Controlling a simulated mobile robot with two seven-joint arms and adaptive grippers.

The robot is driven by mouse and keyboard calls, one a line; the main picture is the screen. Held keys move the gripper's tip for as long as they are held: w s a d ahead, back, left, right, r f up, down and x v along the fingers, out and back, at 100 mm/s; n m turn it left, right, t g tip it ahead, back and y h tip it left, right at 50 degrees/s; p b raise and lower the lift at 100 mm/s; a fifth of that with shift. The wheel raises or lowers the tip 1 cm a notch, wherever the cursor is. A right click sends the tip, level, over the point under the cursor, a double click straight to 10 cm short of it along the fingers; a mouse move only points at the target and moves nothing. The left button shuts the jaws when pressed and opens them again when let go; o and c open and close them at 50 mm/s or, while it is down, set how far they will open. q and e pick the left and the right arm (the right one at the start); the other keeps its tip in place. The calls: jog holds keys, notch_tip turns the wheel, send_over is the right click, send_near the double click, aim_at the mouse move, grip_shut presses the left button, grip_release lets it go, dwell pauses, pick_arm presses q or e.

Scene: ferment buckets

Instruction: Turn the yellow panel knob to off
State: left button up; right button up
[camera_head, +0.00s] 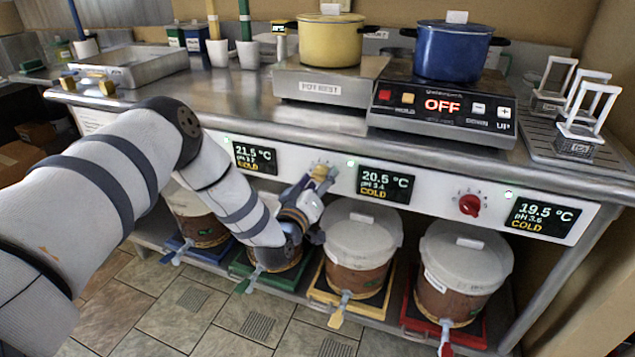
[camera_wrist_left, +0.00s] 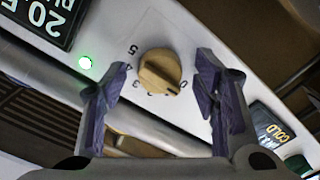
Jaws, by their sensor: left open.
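The yellow panel knob (camera_head: 320,172) is on the white front panel, left of the display reading 20.5 °C COLD (camera_head: 385,183). In the left wrist view the yellow knob (camera_wrist_left: 159,71) shows whole, with scale numbers around it; 5 and 4 are at its left and 0 is at its lower right. A dark mark is on its lower right edge, near the 0. My left gripper (camera_head: 312,190) is at the knob. In the left wrist view my left gripper (camera_wrist_left: 162,72) is open, one finger on each side of the knob, with gaps visible. My right gripper is not in view.
A red knob (camera_head: 470,205) is further right on the panel. Above, the steel counter (camera_head: 230,90) holds a yellow pot (camera_head: 331,42) and a blue pot (camera_head: 452,52). Lidded buckets, such as one with a white lid (camera_head: 361,232), stand below the panel. A green light (camera_wrist_left: 85,62) is lit beside the knob.

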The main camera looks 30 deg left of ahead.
pick_arm(q)
jog(key=v, duration=1.2)
jog(key=shift+a+f, duration=0.1)
